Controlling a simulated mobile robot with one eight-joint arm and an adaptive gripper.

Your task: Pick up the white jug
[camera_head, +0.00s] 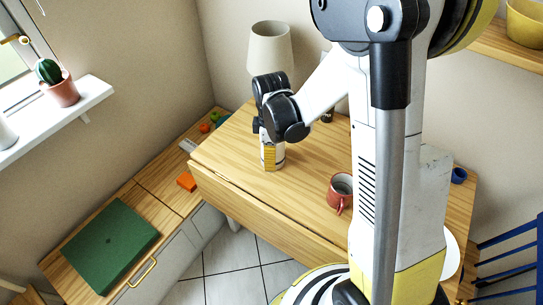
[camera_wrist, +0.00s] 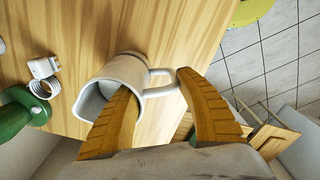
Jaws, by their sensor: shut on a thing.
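The white jug (camera_wrist: 113,72) shows in the wrist view on the wooden table, with its mouth turned toward the camera and its handle (camera_wrist: 162,82) on the right. My gripper (camera_wrist: 153,84) is shut on the jug. Its left yellow finger reaches into the mouth, and its right finger is outside by the handle, so wall and handle lie between them. In the head view my gripper (camera_head: 271,157) is low over the table, and the jug is mostly hidden there. I cannot tell whether its base touches the table.
A red mug (camera_head: 340,192) stands on the wooden table (camera_head: 235,165) to the right. A cream lamp (camera_head: 270,48) is behind my gripper. A white charger with cable (camera_wrist: 43,68) and a green object (camera_wrist: 18,115) lie left of the jug. A blue cup (camera_head: 459,175) is at far right.

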